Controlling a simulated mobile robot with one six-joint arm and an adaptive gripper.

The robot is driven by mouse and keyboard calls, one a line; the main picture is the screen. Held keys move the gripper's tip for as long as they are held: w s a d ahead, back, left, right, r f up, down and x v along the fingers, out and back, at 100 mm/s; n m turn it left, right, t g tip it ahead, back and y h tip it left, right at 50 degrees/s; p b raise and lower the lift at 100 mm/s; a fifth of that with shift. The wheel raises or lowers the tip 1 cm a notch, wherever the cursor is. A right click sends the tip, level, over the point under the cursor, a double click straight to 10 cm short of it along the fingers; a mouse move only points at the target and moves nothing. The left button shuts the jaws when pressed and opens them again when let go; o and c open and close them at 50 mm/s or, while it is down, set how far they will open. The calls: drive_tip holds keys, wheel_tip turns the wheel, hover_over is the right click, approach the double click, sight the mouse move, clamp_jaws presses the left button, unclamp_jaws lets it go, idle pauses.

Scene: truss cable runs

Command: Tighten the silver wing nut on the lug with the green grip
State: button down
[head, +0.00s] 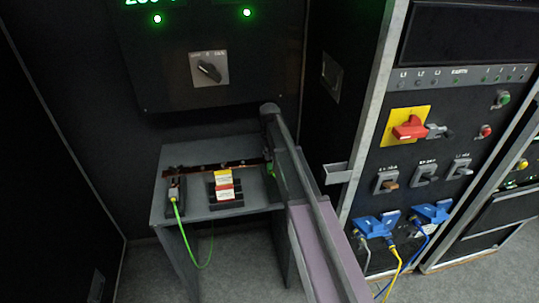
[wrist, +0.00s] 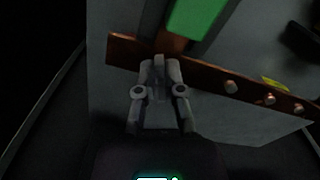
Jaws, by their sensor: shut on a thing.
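In the wrist view my gripper (wrist: 159,74) is shut at the copper bar (wrist: 207,80), its fingers on either side of a small grey piece, the silver wing nut (wrist: 159,62). The fingers cover most of the nut, so its wings and seating are hard to make out. The green grip (wrist: 198,18) of the lug lies just beyond the bar, above and right of my fingertips. A brown lug part (wrist: 170,42) runs from it toward the nut. In the head view my arm hides the gripper and nut; a sliver of green (head: 270,168) shows beside it.
The grey bench (head: 190,153) carries a lug with a green-yellow cable (head: 175,197) at left and black blocks with yellow and red labels (head: 224,185). Several bolt heads (wrist: 231,86) stud the bar. A rack with blue plugs (head: 376,225) stands close at right.

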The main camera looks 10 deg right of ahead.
drive_tip(key=m, duration=0.5)
drive_tip(key=shift+s+a, duration=0.1)
drive_tip(key=shift+a, duration=0.3)
drive_tip(key=m, duration=0.6)
drive_tip(key=shift+a+m, duration=0.3)
drive_tip(key=shift+a, duration=0.1)
drive_tip(key=m, duration=0.5)
drive_tip(key=shift+w+a+m, duration=0.25)
drive_tip(key=shift+w+m, duration=0.05)
drive_tip(key=shift+w, duration=0.1)
drive_tip(key=m, duration=0.5)
drive_tip(key=shift+w, duration=0.35)
drive_tip(key=shift+m, duration=0.3)
drive_tip(key=c, duration=0.8)
unclamp_jaws()
drive_tip(key=shift+o, duration=0.2)
drive_tip(key=shift+n, duration=0.4)
